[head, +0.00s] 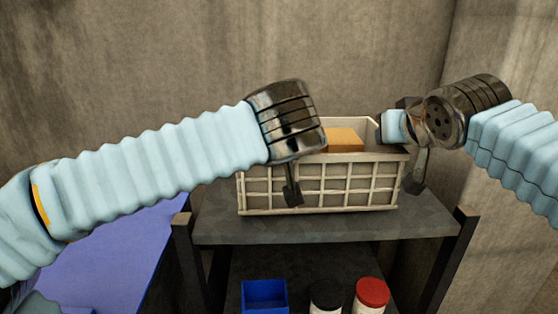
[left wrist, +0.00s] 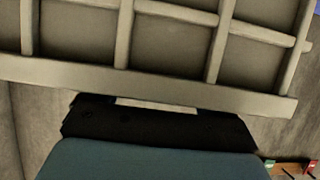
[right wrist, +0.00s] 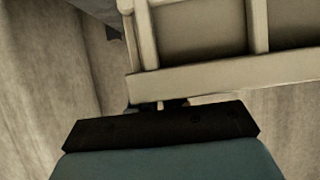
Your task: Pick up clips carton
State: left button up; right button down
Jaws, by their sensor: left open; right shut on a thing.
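An orange-yellow box (head: 345,140), the only carton-like thing I see, stands inside a cream lattice crate (head: 340,209); no label is readable, so I cannot tell if it is the clips carton. Its lower part is hidden by the crate wall. My left gripper (head: 292,190) is open at the crate's front left, with a dark finger before the lattice. In the left wrist view the crate's rail (left wrist: 200,83) lies close to it. My right gripper (head: 411,160) is shut at the crate's right end, seemingly on its wall. The right wrist view shows a crate corner (right wrist: 150,84) close by.
The crate rests on a dark shelf top (head: 340,228). Below are a blue bin (head: 264,296), a black-lidded container (head: 326,296) and a red-lidded one (head: 372,293). A purple-blue surface (head: 110,250) lies at the left. Concrete walls stand behind and at the right.

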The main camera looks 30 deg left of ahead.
pick_arm(q)
jog(key=shift+w+a+f, duration=0.15)
jog(key=shift+w, duration=0.15)
jog(key=c, duration=1.4)
notch_tip(320, 180, up, 10)
jog(key=shift+r, duration=0.1)
jog(key=shift+c, duration=0.2)
pick_arm(e)
jog(key=c, duration=1.1)
grip_release()
jog(key=shift+o, duration=0.2)
jog(key=shift+r, duration=0.1)
jog(key=v, duration=1.2)
